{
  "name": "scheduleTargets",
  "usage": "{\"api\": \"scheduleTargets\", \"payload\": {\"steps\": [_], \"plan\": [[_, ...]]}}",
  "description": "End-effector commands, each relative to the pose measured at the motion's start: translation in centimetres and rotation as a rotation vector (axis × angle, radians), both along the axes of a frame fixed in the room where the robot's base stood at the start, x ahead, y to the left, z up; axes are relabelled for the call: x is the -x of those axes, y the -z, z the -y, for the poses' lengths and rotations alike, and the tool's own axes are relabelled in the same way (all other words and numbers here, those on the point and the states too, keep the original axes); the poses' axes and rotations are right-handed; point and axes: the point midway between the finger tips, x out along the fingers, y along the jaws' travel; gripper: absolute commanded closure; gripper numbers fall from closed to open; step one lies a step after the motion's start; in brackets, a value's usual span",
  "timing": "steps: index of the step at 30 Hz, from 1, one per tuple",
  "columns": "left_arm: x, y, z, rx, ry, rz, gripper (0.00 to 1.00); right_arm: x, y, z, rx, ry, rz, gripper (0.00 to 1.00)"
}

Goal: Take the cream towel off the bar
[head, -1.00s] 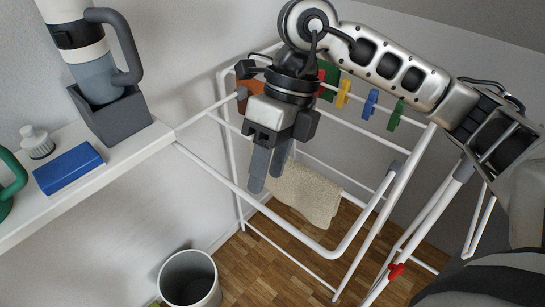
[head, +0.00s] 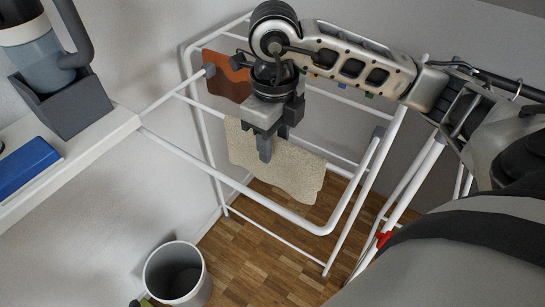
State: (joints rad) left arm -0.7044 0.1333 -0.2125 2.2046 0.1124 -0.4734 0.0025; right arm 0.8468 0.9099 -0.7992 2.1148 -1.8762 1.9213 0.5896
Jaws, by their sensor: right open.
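The cream towel (head: 290,172) hangs over a bar of the white drying rack (head: 268,207). Its upper left part is close behind my right gripper (head: 274,148). The gripper points down, its fingers in front of the towel in the picture. It is open, and I see nothing held between the fingers. Whether the fingers touch the cloth I cannot tell. My left gripper does not show.
A brown cloth (head: 226,78) hangs on the rack at the back left. A white shelf (head: 75,158) at the left carries a grey holder (head: 75,105) and a blue box (head: 22,168). A white bin (head: 150,272) stands on the wooden floor. Coloured pegs are mostly behind my right arm.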

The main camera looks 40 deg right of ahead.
Motion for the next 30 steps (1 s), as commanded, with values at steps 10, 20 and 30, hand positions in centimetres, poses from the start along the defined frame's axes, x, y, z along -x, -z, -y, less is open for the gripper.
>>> {"api": "scheduleTargets", "payload": {"steps": [10,20,30], "plan": [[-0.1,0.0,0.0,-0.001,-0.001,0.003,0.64,-0.2,4.6,-0.2,-0.001,0.000,-0.004,0.55],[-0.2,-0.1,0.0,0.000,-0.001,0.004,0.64,-0.2,4.8,-0.2,-0.001,-0.001,-0.001,0.75],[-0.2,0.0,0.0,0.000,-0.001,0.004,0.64,-0.2,4.7,-0.2,-0.001,-0.001,0.000,1.00]]}}
